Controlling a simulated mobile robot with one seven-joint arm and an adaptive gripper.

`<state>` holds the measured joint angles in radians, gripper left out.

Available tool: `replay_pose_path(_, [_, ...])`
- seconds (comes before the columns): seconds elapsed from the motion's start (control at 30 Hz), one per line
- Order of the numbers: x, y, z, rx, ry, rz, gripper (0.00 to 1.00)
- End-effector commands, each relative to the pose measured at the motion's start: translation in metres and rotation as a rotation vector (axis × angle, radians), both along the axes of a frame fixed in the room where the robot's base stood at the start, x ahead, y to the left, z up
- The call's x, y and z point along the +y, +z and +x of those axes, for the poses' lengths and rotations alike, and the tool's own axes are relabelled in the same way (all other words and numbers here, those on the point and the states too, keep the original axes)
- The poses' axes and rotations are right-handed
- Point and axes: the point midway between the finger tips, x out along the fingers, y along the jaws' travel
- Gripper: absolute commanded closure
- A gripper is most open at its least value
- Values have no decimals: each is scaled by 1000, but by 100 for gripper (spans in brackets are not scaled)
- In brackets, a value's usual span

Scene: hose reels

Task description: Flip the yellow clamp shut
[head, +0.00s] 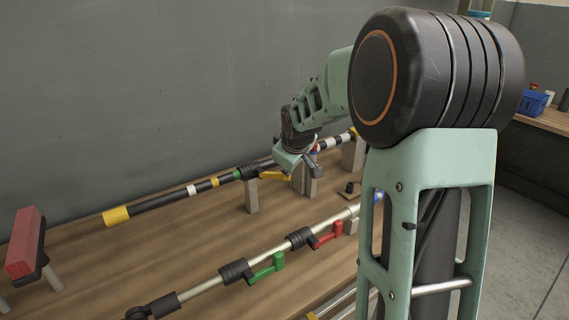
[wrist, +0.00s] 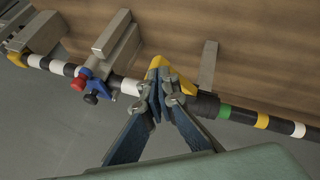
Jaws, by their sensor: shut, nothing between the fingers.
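The yellow clamp (head: 274,175) is a lever on a black collar (head: 249,172) of the back pole. In the head view the lever sticks out to the right, angled away from the pole. In the wrist view the yellow lever (wrist: 176,74) shows just beyond my fingertips, partly hidden behind them. My gripper (head: 311,165) is over the back pole, right of the lever; in the wrist view its fingers (wrist: 161,96) are together with nothing held. The fingertips are close to the lever; I cannot tell whether they touch it.
A front pole carries a green clamp (head: 266,268) and a red clamp (head: 326,237). A grey post (head: 252,196) stands by the collar. In the wrist view, a blue-and-red fitting (wrist: 94,83) is on the pole left of my fingers. A red block (head: 24,243) stands far left.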

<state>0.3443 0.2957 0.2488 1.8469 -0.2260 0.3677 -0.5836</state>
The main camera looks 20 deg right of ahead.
Motion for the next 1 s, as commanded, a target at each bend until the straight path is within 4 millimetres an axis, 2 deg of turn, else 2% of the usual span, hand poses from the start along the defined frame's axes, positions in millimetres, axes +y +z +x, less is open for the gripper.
replay_pose_path(0.27, [-8, 3, 9, 3, -1, -1, 100])
replay_pose_path(0.57, [-16, 2, 20, 1, 132, 1, 100])
replay_pose_path(0.8, [-21, 1, 31, 0, 131, -1, 100])
replay_pose_path(1.0, [-21, 0, 31, 1, 130, -2, 100])
